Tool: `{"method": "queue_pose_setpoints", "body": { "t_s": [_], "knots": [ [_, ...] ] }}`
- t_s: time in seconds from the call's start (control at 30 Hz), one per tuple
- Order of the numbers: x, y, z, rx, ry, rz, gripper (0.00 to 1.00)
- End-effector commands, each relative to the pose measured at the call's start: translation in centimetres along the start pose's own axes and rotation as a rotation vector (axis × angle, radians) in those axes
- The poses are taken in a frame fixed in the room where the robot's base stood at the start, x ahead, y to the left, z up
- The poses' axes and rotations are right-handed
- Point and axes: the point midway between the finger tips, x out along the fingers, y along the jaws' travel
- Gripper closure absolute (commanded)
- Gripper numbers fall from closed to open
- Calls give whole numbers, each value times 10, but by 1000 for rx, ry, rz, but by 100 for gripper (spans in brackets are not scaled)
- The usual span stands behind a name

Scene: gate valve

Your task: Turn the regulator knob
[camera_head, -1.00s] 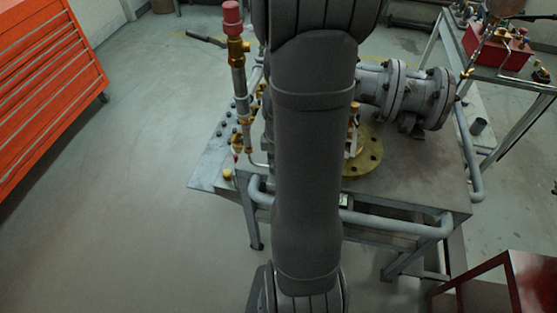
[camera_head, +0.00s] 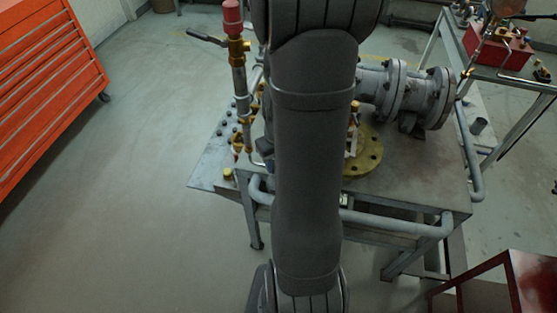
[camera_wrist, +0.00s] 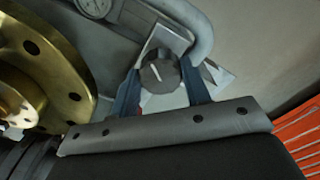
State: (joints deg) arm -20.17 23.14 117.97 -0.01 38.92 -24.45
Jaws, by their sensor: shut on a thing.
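The regulator knob (camera_wrist: 158,76) is dark and many-sided with a white pointer line, seen face-on in the wrist view. The line is tilted a little from upright. My gripper (camera_wrist: 161,70) has one blue-grey finger on each side of the knob and is shut on it. A pale metal bracket or plate (camera_wrist: 166,37) lies behind the knob. In the head view my arm hides the knob and nearly all of the gripper.
A brass flange (camera_wrist: 38,50) lies close left of the gripper, and a round gauge (camera_wrist: 94,6) sits above it. A grey bench (camera_head: 412,190) carries flanged pipework (camera_head: 400,95) and an upright pipe with a red cap (camera_head: 232,17). An orange drawer cabinet (camera_head: 45,85) stands left.

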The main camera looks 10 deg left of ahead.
Motion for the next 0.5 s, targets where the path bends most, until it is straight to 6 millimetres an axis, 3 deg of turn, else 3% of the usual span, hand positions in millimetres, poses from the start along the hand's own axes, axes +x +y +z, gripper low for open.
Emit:
{"method": "queue_pose_setpoints", "body": {
  "t_s": [0.5],
  "knots": [
    [-1,-1,-1,488,2,0,80]
  ]
}}
